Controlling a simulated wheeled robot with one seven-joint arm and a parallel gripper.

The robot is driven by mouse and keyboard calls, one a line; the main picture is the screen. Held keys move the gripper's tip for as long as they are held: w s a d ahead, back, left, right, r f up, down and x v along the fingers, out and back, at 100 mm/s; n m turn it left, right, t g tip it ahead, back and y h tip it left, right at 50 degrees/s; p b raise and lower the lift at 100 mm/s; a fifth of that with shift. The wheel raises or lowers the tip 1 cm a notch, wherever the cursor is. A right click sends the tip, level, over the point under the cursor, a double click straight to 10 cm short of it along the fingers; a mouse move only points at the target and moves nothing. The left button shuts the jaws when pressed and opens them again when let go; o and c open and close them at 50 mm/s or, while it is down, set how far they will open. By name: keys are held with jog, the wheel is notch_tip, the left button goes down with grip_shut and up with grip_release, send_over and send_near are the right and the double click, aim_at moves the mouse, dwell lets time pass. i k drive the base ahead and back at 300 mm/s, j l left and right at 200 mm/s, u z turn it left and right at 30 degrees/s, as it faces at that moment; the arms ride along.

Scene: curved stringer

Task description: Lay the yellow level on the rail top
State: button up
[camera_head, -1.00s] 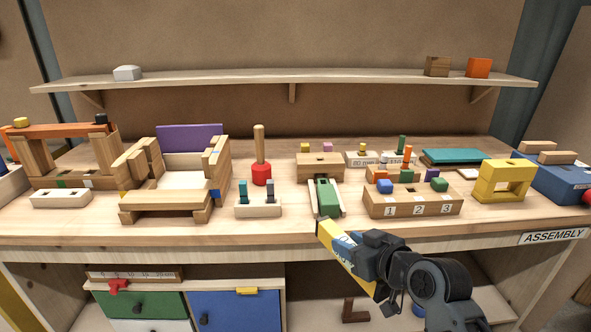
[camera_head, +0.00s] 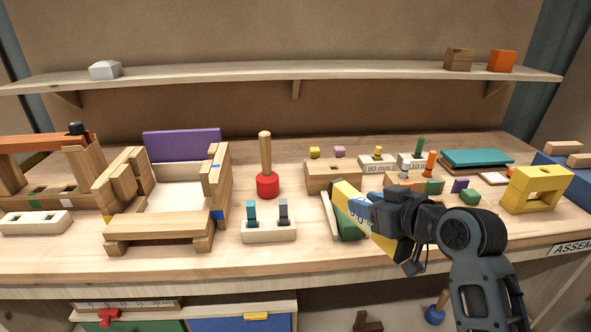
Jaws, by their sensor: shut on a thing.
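My gripper (camera_head: 388,213) is shut on the yellow level (camera_head: 347,201), which has a pale label on its side. The level is tilted and held above the right-middle of the bench, in front of a wooden block (camera_head: 325,176). My gripper hides its middle. A green piece (camera_head: 347,226) with pale side strips lies behind the level, partly hidden by it. No part is marked as the rail. An orange beam (camera_head: 38,144) lies across wooden posts at the far left, with a small black piece on it, well away from the level.
A wooden frame with a purple panel (camera_head: 182,144) stands left of centre. A red-based peg (camera_head: 267,184) and a white block with two pegs (camera_head: 269,231) stand between it and my gripper. A yellow block (camera_head: 533,190) stands right. A shelf (camera_head: 290,70) runs behind.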

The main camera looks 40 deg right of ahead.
aim_at(25, 138)
jog(key=i+l, duration=0.15)
jog(key=i, duration=0.35)
jog(key=i+l, duration=0.15)
jog(key=i, duration=0.35)
jog(key=i+l, duration=0.15)
jog(key=i, duration=0.3)
